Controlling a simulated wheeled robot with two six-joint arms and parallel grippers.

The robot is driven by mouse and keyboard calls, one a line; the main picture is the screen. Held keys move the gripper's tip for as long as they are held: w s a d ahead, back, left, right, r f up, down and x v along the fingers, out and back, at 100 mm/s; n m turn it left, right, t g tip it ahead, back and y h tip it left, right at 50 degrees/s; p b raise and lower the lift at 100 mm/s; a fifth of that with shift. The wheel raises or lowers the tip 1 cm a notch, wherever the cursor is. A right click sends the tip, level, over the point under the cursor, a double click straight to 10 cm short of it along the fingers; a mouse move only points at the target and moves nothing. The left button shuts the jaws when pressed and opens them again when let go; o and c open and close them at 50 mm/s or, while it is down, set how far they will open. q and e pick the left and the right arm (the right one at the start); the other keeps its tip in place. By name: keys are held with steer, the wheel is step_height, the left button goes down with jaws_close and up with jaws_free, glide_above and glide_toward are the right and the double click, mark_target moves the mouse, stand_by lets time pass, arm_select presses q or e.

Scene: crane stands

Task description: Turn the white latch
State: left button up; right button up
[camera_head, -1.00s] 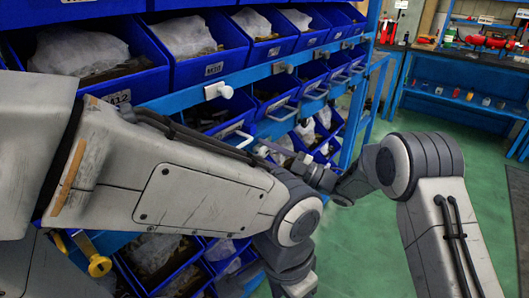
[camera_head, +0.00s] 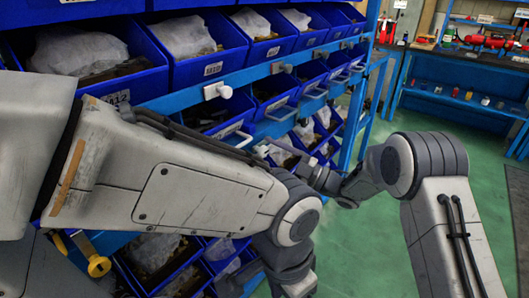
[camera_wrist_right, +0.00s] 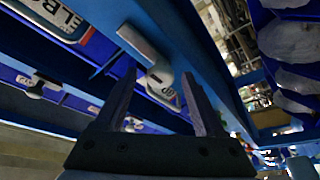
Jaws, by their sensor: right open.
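Several white latches sit along the blue shelf beams in the head view; the nearest (camera_head: 217,90) is on the beam under the upper bins. My right gripper (camera_head: 272,150) reaches in from the right, in front of the lower bins. In the right wrist view my right gripper (camera_wrist_right: 160,88) is open, its two dark fingers apart. A white latch (camera_wrist_right: 158,66) on a blue beam shows beyond and between the fingertips; I cannot tell whether they touch it. My left arm crosses the head view from the left; its gripper is out of view.
Blue bins (camera_head: 200,68) with bagged parts fill the rack close on the left. White bar handles (camera_head: 281,113) stick out from the lower bins. A blue workbench (camera_head: 462,98) with small items stands at the back right. Green floor (camera_head: 350,245) is clear between my arms.

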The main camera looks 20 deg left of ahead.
steer(key=v, duration=0.9)
